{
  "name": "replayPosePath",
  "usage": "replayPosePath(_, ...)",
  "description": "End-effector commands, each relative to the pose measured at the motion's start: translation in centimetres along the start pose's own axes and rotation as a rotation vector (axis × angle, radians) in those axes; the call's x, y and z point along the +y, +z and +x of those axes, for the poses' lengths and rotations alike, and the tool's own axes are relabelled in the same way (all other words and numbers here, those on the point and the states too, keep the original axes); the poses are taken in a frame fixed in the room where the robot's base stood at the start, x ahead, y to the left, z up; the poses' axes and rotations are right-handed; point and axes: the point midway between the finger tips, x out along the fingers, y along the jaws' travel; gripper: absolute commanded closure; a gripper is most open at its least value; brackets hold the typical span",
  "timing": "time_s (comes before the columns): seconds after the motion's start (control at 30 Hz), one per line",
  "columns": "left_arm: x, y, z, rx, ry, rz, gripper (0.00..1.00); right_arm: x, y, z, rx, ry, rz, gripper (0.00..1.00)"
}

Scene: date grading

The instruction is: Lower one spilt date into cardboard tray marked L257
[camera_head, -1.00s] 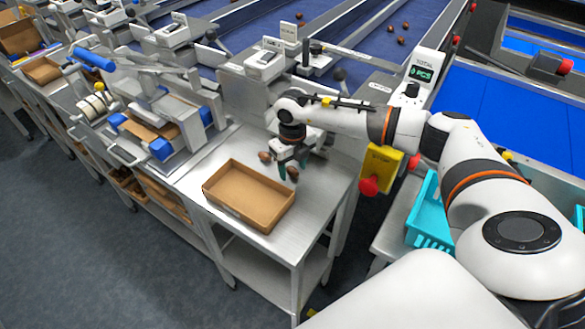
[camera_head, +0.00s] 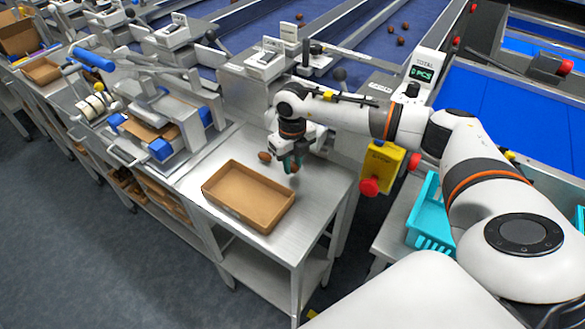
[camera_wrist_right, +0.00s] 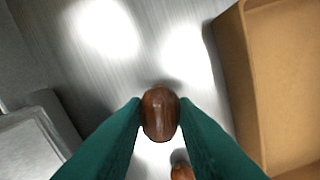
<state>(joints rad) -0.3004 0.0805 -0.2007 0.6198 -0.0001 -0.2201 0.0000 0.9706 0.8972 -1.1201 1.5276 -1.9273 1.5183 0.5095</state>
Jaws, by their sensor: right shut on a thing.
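My right gripper (camera_head: 289,163) is shut on a brown date (camera_wrist_right: 160,114), which sits between its green fingertips in the right wrist view. I cannot tell whether the date is still touching the table. A second date (camera_wrist_right: 181,172) lies partly hidden below the fingers in that view. In the head view a date (camera_head: 264,156) lies on the metal table just left of the gripper. The open cardboard tray (camera_head: 226,216) stands empty on the same table, in front of the gripper; its wall (camera_wrist_right: 236,75) shows right of the held date. No L257 mark is readable. My left gripper is not in view.
The metal table (camera_head: 318,184) has a little free room around the tray. A counter housing with a display (camera_head: 424,72) and a yellow box with a red button (camera_head: 376,170) stand to the right.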

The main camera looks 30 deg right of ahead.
Motion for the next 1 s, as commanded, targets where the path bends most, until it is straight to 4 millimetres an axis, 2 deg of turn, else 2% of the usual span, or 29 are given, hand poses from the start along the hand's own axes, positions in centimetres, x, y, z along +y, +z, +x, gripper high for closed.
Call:
replayPosePath(0.2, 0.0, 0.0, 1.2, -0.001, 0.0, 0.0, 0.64, 0.0, -0.1, -4.5, 0.007, 0.001, -0.001, 0.82)
replayPosePath(0.47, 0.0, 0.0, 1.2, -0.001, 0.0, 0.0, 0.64, -0.6, 0.0, -8.2, 0.003, 0.0, -0.003, 0.82)
replayPosePath(0.57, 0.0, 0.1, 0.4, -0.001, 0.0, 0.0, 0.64, -1.6, 0.1, -9.2, 0.003, 0.0, -0.004, 0.82)
replayPosePath(0.77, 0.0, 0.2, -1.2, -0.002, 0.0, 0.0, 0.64, -5.1, 0.3, -11.0, 0.003, 0.0, -0.006, 0.82)
replayPosePath(1.0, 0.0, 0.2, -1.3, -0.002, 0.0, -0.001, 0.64, -9.8, 0.7, -11.2, 0.001, 0.0, -0.007, 0.82)
